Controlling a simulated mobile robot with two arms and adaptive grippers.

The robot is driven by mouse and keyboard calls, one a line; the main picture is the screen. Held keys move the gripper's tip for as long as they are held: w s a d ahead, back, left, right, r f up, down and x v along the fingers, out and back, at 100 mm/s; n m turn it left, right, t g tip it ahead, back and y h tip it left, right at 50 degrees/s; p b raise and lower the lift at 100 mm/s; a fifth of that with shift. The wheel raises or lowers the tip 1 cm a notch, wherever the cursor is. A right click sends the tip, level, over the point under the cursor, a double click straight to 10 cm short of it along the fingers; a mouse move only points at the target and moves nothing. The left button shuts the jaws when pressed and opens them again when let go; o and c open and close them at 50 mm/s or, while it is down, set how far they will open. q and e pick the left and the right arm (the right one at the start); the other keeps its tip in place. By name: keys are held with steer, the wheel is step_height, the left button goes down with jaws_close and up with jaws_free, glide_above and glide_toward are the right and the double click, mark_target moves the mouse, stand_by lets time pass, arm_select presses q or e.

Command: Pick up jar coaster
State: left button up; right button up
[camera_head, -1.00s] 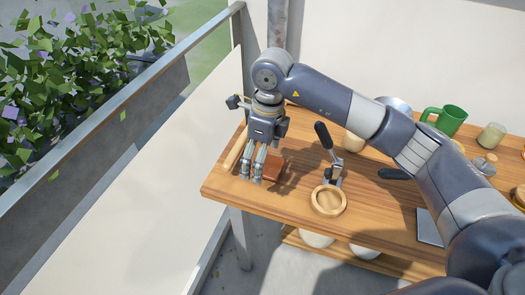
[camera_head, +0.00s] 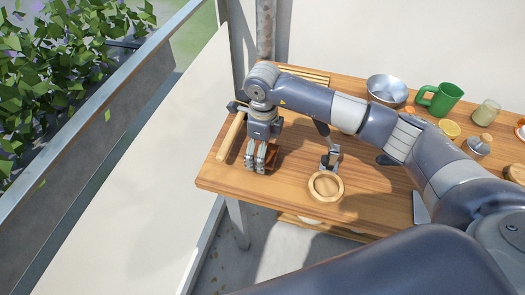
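My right gripper (camera_head: 261,167) points down over the left end of the wooden table. Its fingertips are low, close to the tabletop and in front of a reddish-brown flat piece (camera_head: 271,158), which may be the jar coaster. The fingers hide much of this piece, and I cannot tell whether they touch it or how far apart they are. A round, pale wooden ring-shaped piece (camera_head: 326,186) lies to the right, near the front edge. I cannot tell for sure which is the coaster. My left gripper is not in view.
On the wooden table (camera_head: 225,178), a wooden rod (camera_head: 231,137) lies left of the gripper. A dark-handled metal tool (camera_head: 329,155) stands behind the ring. A metal bowl (camera_head: 387,89), green mug (camera_head: 440,98) and jar (camera_head: 486,113) stand at the back right. A railing (camera_head: 100,104) runs along the left.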

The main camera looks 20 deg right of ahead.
steer(key=shift+f, duration=0.8)
steer(key=shift+w, duration=0.1)
steer(key=shift+c, duration=0.9)
steer(key=c, duration=1)
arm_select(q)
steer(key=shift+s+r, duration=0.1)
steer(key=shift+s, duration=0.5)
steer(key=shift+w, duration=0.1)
